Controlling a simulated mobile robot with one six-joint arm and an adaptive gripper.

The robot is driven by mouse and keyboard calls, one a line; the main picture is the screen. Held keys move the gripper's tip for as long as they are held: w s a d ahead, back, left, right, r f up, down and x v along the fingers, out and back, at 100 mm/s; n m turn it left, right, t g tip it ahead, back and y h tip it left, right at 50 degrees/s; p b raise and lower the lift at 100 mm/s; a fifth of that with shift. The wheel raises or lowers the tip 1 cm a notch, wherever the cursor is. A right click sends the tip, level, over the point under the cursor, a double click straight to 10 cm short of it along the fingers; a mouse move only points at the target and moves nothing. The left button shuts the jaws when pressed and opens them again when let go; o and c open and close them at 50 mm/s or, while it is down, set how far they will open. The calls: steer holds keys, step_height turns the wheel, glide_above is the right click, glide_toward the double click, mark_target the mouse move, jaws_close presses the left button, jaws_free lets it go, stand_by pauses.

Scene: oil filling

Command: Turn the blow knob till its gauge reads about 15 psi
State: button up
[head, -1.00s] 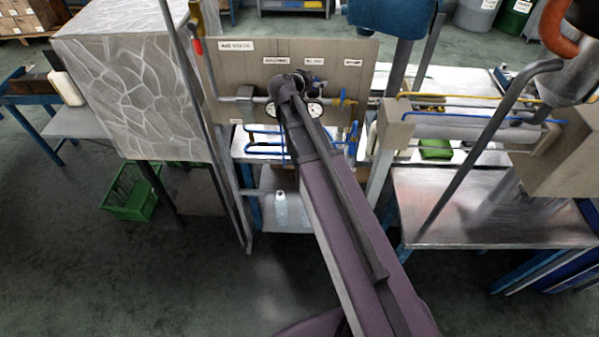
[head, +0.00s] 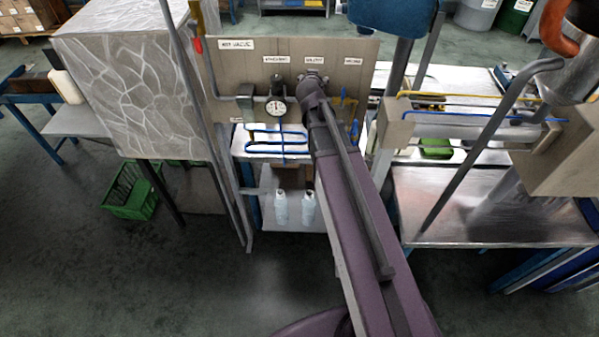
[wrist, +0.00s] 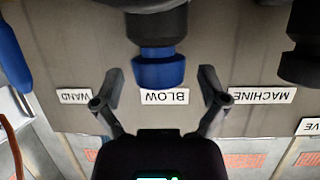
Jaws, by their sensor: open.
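In the wrist view, which shows the panel upside down, the blue blow knob (wrist: 158,72) hangs from a dark regulator body (wrist: 157,27) beside the BLOW label (wrist: 165,96). My gripper (wrist: 161,82) is open, with one finger on each side of the knob and gaps showing. In the head view my gripper (head: 312,82) is at the panel below the middle label, and my arm covers the knob. No blow gauge can be made out in either view, so its reading cannot be told.
A white-faced gauge (head: 276,107) to the left on the panel (head: 232,79) sits under another label; its reading is too small. Blue pipes (head: 268,142) run below. In the wrist view a second dark regulator (wrist: 303,45) is at right, a blue handle (wrist: 14,55) at left.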

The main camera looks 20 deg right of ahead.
steer(key=shift+n+t+y, duration=0.4)
steer(key=shift+n+y, duration=3)
steer(key=shift+y, duration=0.5)
